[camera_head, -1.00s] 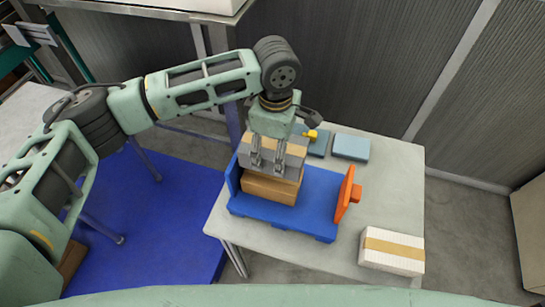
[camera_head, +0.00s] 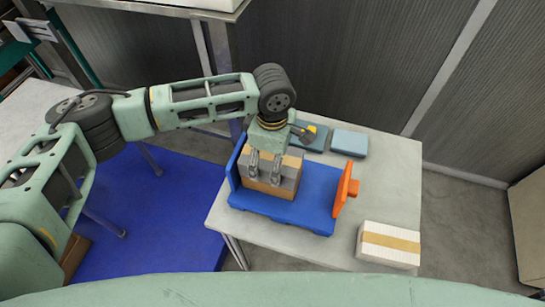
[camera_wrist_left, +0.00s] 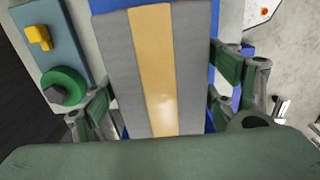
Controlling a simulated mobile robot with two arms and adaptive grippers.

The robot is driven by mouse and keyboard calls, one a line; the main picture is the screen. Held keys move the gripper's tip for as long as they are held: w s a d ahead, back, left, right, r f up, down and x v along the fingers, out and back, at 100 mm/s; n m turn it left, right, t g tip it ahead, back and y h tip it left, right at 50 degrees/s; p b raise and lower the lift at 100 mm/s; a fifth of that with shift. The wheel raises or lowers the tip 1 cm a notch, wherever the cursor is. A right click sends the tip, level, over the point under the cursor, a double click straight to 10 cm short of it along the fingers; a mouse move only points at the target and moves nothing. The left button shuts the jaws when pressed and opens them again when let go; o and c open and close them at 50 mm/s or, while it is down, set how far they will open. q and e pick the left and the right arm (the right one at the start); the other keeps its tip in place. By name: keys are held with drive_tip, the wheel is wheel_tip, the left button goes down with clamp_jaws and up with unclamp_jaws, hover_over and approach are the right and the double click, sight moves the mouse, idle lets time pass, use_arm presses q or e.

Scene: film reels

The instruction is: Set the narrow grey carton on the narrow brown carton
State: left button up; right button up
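The narrow grey carton (camera_head: 291,176), with a tan tape strip, is over the narrow brown carton (camera_head: 264,188) on the blue tray. I cannot tell whether the two touch all along. My left gripper (camera_head: 265,175) points down at the grey carton and looks shut on it. In the left wrist view the grey carton (camera_wrist_left: 193,70) lies between the two fingers (camera_wrist_left: 165,105), one close against each long side. The brown carton is hidden there, and in the head view mostly only its front shows. My right gripper is out of view.
The blue tray (camera_head: 307,200) has an orange end plate (camera_head: 344,190) on its right. A white carton with tan tape (camera_head: 389,244) stands at the table's front right. Blue-grey boxes (camera_head: 349,143) lie at the back. The table (camera_head: 395,180) is clear right of the tray.

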sight(272, 156)
use_arm(q)
drive_tip(key=shift+o, duration=0.5)
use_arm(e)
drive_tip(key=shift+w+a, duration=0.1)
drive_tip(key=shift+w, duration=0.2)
use_arm(q)
wheel_tip(272, 156, up, 11)
drive_tip(key=shift+r+b, duration=0.15)
drive_tip(key=shift+b, duration=0.85)
drive_tip(key=shift+r, duration=0.5)
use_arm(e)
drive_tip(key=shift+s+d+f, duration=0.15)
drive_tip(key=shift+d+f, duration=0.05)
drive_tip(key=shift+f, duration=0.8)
use_arm(q)
drive_tip(key=shift+f, duration=0.1)
